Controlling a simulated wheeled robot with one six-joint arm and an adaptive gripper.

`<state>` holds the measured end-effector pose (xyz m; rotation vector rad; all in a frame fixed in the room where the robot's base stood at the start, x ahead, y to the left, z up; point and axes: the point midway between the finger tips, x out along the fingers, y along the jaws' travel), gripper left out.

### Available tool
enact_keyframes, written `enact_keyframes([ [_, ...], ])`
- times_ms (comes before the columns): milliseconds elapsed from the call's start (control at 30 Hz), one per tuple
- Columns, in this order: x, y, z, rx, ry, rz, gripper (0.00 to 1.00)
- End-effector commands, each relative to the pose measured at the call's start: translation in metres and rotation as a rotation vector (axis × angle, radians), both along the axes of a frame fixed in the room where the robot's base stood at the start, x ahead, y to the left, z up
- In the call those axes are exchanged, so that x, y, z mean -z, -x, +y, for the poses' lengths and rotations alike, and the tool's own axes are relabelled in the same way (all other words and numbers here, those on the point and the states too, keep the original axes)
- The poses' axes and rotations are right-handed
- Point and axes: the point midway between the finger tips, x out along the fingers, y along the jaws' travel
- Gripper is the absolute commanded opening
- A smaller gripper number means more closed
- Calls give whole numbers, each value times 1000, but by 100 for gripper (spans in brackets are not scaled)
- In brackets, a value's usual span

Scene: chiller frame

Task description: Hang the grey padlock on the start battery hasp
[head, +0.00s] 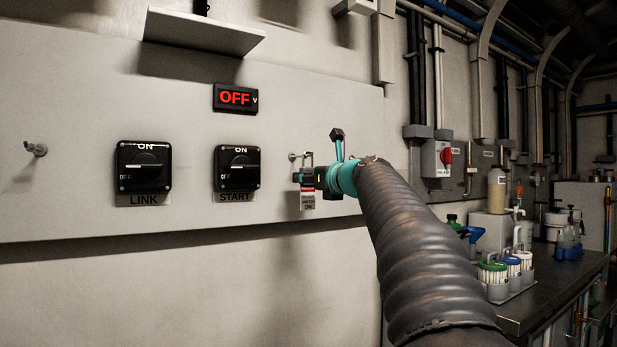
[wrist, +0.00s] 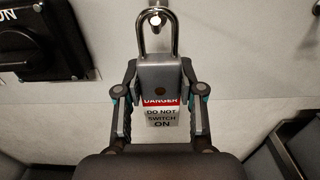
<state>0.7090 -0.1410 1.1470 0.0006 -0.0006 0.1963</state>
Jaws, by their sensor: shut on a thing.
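The grey padlock (wrist: 158,76) is clamped between the fingers of my gripper (wrist: 159,88), with its steel shackle (wrist: 175,35) pointing up. A red and white danger tag (wrist: 161,115) hangs below it. In the head view, my gripper (head: 308,179) is at the wall panel, right of the START switch, and the tag (head: 307,200) shows under it. A wall peg (head: 292,157) is beside the shackle; in the wrist view the peg's round end (wrist: 155,19) appears inside the shackle loop. The black START switch (head: 237,168) has its handle level; no separate hasp can be made out.
The LINK switch (head: 144,167) and another peg (head: 35,150) are farther left. A red OFF display (head: 235,98) and a small shelf (head: 205,31) are above. A bench (head: 545,290) with bottles and racks stands at right. The panel below the switches is clear.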

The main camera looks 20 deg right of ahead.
Motion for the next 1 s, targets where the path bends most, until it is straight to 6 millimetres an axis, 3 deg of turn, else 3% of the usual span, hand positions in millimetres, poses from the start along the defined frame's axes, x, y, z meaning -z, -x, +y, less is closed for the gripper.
enact_keyframes([
  [467,0,0,0,0,0,0,0],
  [500,0,0,0,0,0,0,43],
  [600,0,0,0,0,0,0,67],
  [1000,1,5,-1,1,0,1,67],
])
